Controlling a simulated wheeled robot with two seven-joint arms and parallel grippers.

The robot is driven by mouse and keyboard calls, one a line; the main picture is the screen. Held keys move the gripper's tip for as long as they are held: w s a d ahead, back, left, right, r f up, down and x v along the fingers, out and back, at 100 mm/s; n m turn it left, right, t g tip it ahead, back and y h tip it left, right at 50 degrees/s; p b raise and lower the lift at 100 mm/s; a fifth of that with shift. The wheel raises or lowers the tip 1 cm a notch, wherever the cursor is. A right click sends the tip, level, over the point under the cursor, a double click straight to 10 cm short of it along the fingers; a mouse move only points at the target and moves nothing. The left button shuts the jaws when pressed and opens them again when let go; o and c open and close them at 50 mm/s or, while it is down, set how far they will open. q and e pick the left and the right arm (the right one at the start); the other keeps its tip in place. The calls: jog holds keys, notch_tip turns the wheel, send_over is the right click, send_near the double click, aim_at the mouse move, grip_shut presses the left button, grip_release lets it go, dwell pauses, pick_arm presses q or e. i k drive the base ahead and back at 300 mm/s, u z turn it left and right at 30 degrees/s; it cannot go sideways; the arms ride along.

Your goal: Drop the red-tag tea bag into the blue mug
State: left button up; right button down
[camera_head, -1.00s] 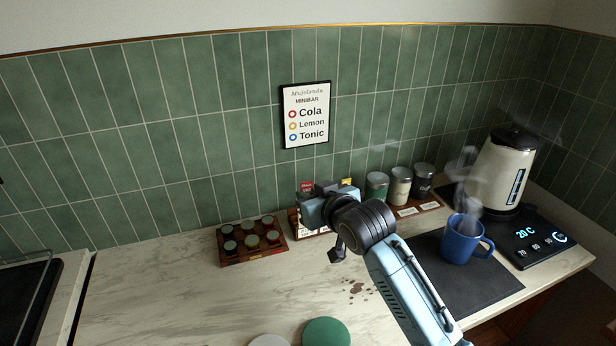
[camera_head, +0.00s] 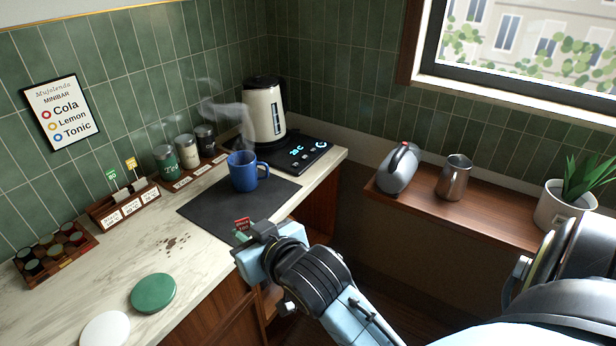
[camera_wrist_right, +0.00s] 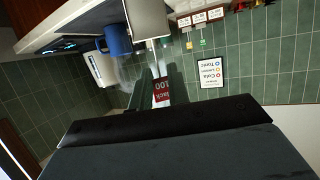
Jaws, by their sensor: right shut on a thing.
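The red tag (camera_head: 243,224) of the tea bag shows at the fingertips of my right gripper (camera_head: 245,236), which is shut on it. In the right wrist view the red tag (camera_wrist_right: 163,90) sits between the two fingers (camera_wrist_right: 160,84). A pale flat shape beyond it (camera_wrist_right: 147,18) looks like the bag; the bag is hidden in the head view. The blue mug (camera_head: 243,173) stands upright and steaming on the dark mat, and also shows in the wrist view (camera_wrist_right: 118,40). My right gripper is in front of the mug, apart from it. My left gripper is out of view.
The kettle (camera_head: 264,110) stands on its dark base behind the mug. Several canisters (camera_head: 188,151) and the tea-bag holder (camera_head: 124,206) with green and yellow tags stand along the wall. The dark mat (camera_head: 212,207) is clear before the mug. A wooden shelf (camera_head: 486,217) is at right.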

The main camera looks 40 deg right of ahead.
aim_at(240, 187)
jog(key=z, duration=0.2)
jog(key=k, duration=0.6)
jog(key=z, duration=1.05)
jog(key=i, duration=1.25)
jog(key=u, duration=3.6)
jog(key=k, duration=0.8)
jog(key=z, duration=1.35)
